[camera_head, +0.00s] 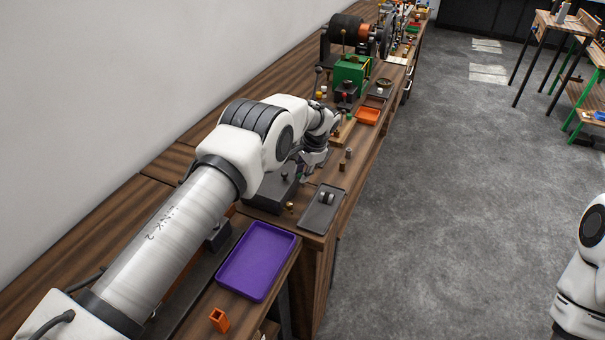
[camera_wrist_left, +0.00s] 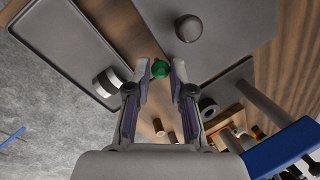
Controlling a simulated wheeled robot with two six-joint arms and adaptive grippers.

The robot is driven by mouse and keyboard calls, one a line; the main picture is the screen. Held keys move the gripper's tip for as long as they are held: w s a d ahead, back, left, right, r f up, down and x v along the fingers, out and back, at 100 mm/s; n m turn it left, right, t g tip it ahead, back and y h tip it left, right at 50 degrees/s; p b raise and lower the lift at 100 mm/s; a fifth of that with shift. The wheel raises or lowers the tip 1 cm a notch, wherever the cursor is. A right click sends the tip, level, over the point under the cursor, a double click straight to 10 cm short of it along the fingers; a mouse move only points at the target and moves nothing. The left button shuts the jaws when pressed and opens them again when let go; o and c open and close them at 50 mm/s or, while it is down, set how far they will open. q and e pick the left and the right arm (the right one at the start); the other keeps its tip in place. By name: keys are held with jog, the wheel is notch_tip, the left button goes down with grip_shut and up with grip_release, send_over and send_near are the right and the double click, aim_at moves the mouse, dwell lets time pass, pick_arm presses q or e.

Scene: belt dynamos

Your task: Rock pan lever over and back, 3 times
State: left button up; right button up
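A round green knob (camera_wrist_left: 160,69) shows in the left wrist view, between my left gripper's (camera_wrist_left: 162,73) fingertips. The fingers are apart, with the knob at the level of their tips; I cannot tell whether either one touches it. It looks like the lever's end, but its stem is hidden. A grey plate with a dark rounded knob (camera_wrist_left: 188,28) lies just beyond. In the head view my left gripper (camera_head: 312,163) is low over the bench beside a dark grey base (camera_head: 270,196), and my arm hides much of this base. My right gripper is out of view.
A grey tray (camera_head: 313,222) with small cylinders lies right of the base, near the bench edge. A purple tray (camera_head: 257,262) and an orange holder (camera_head: 219,319) are nearer. A green machine (camera_head: 352,70) and an orange tray (camera_head: 368,117) stand farther along.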

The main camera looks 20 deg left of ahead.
pick_arm(q)
jog(key=shift+o, duration=1)
jog(key=shift+w+f, duration=0.1)
